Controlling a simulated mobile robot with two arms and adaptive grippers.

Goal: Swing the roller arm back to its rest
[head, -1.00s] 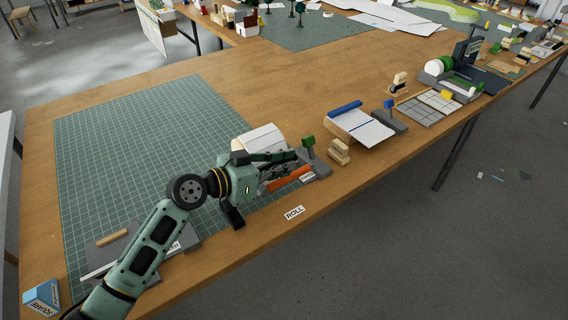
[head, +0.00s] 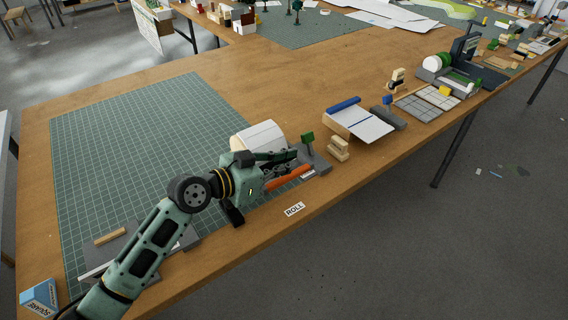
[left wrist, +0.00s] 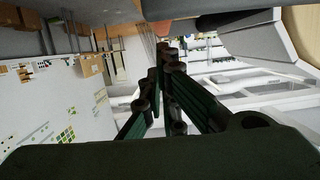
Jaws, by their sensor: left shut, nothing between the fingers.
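My left gripper (head: 288,156) is shut and empty. It is above the roller station at the table's front edge, close to an orange bar (head: 288,178) that looks like the roller arm's handle. The bar lies just below the fingers in the head view; I cannot tell whether they touch. A white curved roller piece (head: 262,137) is behind the gripper, partly hidden. A grey base (head: 318,162) with a green-topped post (head: 307,138) stands to the right of the fingertips. In the left wrist view the dark fingers (left wrist: 163,58) come together. My right gripper is not in view.
A "ROLL" label (head: 294,209) lies at the table's front edge. Small wooden blocks (head: 338,149) and a white board with a blue roll (head: 358,122) stand to the right. A green cutting mat (head: 120,150) covers the left. The table centre behind is clear.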

